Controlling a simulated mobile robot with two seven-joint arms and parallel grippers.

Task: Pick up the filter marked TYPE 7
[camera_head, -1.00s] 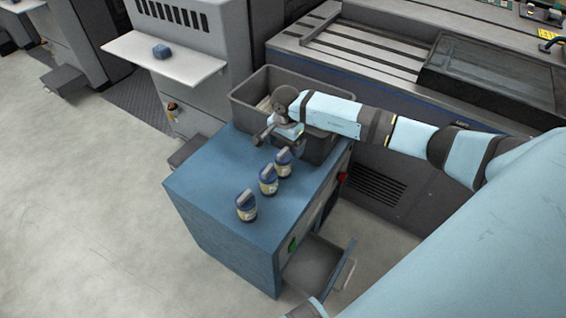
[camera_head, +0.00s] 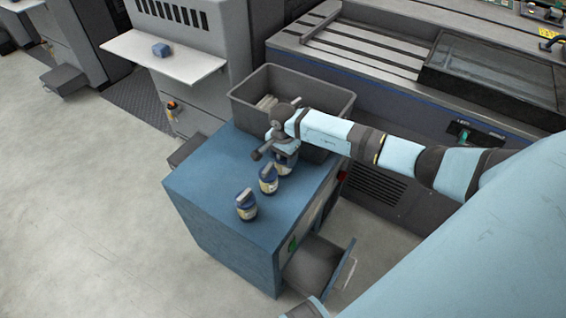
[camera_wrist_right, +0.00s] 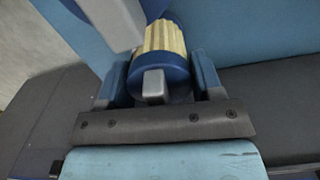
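Three filters with blue tops and yellowish bodies stand in a row on the blue cabinet top: the near filter (camera_head: 246,206), the middle filter (camera_head: 268,181) and the far filter (camera_head: 286,164). Their markings are too small to read, so I cannot tell which is TYPE 7. My right gripper (camera_head: 279,146) is at the far filter and partly covers it. In the right wrist view a filter (camera_wrist_right: 163,52) with a blue end and pale pleats lies between the two fingers, which look spread on either side of it. A firm grip does not show. My left gripper is not in view.
A grey bin (camera_head: 337,103) with pale items inside stands at the back of the blue cabinet (camera_head: 205,176). An open drawer (camera_head: 318,266) juts out at the cabinet's front. A blue item (camera_head: 161,50) lies on a white shelf (camera_head: 180,66). The cabinet top's left part is clear.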

